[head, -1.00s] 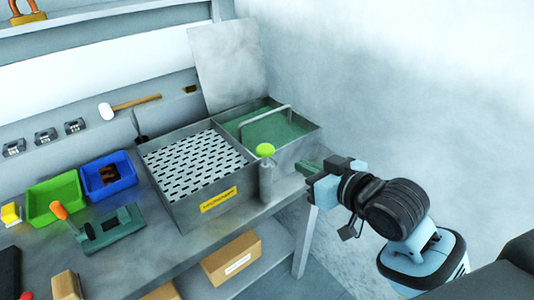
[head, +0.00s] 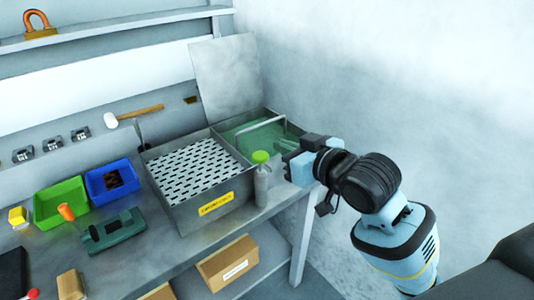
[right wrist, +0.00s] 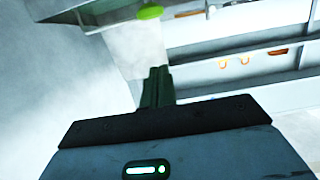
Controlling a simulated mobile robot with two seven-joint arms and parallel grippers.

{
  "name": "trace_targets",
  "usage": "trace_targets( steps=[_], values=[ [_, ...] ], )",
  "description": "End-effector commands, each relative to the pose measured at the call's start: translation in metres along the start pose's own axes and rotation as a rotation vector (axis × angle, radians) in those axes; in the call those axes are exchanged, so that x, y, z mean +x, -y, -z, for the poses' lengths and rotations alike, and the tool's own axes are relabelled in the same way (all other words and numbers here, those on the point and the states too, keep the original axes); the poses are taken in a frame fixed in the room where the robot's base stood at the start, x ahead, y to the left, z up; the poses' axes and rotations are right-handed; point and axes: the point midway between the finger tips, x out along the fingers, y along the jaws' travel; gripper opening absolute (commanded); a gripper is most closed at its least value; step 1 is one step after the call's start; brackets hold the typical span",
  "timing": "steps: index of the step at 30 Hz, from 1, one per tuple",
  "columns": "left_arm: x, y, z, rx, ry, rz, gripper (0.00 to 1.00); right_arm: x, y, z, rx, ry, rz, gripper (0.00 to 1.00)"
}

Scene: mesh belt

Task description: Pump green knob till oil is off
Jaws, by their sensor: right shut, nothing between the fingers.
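The green knob (head: 261,157) is a round cap on top of a grey cylinder (head: 262,184) at the front right of the metal tank. It also shows at the top of the right wrist view (right wrist: 150,12). Green liquid (head: 241,140) lies in the tank's right compartment, under a bar handle (head: 261,124). A slotted mesh plate (head: 197,162) covers the left compartment. My right gripper (head: 284,144) is shut and empty, just right of the knob and apart from it, near the tank's right wall. My left gripper is not in view.
A mallet (head: 138,115) hangs behind. A cardboard box (head: 228,262) sits on the lower shelf. Space right of the bench is free.

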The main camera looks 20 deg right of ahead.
Motion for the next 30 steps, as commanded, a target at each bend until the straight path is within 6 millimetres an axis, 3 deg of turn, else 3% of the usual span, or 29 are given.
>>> trace_targets(
  steps=[11, 13, 19, 30],
  values=[
    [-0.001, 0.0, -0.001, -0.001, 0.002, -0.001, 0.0, 0.066, 0.0, -0.002, 0.0, 0.002, 0.0, 0.0],
    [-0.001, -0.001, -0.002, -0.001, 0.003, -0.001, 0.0, 0.067, 0.0, -0.016, 0.001, 0.006, 0.0, 0.0],
    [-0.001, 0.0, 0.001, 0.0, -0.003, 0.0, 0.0, 0.071, 0.0, -0.034, -0.001, 0.002, -0.001, 0.0],
    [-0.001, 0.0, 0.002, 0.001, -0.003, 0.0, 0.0, 0.072, 0.0, -0.039, -0.001, 0.0, -0.001, 0.0]
  ],
)
